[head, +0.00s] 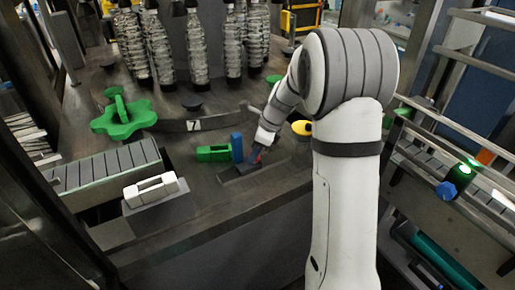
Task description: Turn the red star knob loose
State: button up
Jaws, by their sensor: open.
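A small patch of red, likely the red star knob (256,158), shows just below the end of my arm, above a dark slotted plate (240,170). Most of it is hidden behind my gripper, so its star shape cannot be made out. My gripper (259,148) points down at the red patch, very close to it. It is open; whether its fingers touch the knob cannot be told from this view.
A blue block (237,147) and a green clamp (213,153) stand just left of my gripper. A green star wheel (123,117) and curved guide marked 7 (193,125) lie farther left. Several bottles (197,48) stand behind. A yellow-rimmed knob (301,128) is close right.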

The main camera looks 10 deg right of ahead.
jog(key=shift+a+f, duration=0.1)
jog(key=shift+f, duration=0.1)
jog(key=shift+c, duration=0.2)
jog(key=shift+r, duration=0.1)
jog(key=c, duration=0.9)
jog(key=shift+d, duration=0.35)
jog(key=shift+c, duration=0.2)
jog(key=shift+a+n, duration=0.3)
jog(key=shift+n, duration=0.2)
jog(key=n+g+p, duration=0.1)
jog(key=n+g, duration=0.1)
jog(key=n, duration=0.2)
jog(key=shift+w+r+n, duration=0.1)
jog(key=shift+n, duration=0.3)
jog(key=n+g, duration=0.1)
jog(key=n, duration=0.3)
jog(key=shift+w+n+g+p, duration=0.1)
jog(key=shift+n+g+p, duration=0.2)
jog(key=shift+n+g, duration=0.1)
